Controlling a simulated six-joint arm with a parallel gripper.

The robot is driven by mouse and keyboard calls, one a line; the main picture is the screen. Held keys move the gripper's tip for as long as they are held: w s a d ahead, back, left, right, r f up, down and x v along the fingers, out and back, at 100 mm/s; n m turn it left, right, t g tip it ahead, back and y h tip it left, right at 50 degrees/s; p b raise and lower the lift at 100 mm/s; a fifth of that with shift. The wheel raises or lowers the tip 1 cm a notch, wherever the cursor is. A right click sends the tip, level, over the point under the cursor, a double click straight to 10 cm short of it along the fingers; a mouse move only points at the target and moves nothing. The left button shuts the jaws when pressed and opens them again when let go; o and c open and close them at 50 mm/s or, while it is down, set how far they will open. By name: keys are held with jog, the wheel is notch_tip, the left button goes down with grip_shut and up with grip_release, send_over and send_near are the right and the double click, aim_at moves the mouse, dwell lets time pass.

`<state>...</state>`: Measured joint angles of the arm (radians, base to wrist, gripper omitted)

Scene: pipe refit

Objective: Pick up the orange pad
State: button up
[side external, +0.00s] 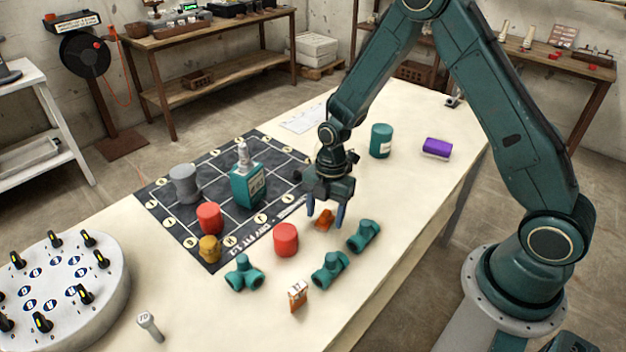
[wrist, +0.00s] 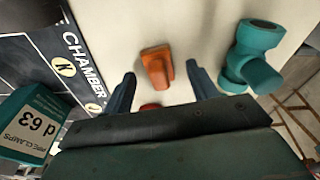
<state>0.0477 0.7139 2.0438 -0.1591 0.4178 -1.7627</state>
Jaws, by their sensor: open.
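The orange pad (side external: 324,219) lies on the cream table between the dark grid mat and a teal pipe fitting. In the wrist view the orange pad (wrist: 157,67) is a small blocky piece with a raised top, ahead of the fingertips and roughly centred between them. My gripper (side external: 325,215) points down over the pad with its blue fingers apart. In the wrist view my gripper (wrist: 161,75) is open, with nothing between the fingers. Whether the fingertips are level with the pad is unclear.
Teal pipe fittings (side external: 363,236) (side external: 330,268) stand close to the right and front. A red cylinder (side external: 286,239) is at the left front.

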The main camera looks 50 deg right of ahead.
aim_at(325, 213)
jog(key=shift+f, duration=0.25)
dwell(0.3)
jog(key=c, duration=1.1)
jog(key=shift+o, duration=0.2)
jog(key=shift+r, duration=0.2)
notch_tip(325, 213, up, 20)
jog(key=shift+f, duration=0.15)
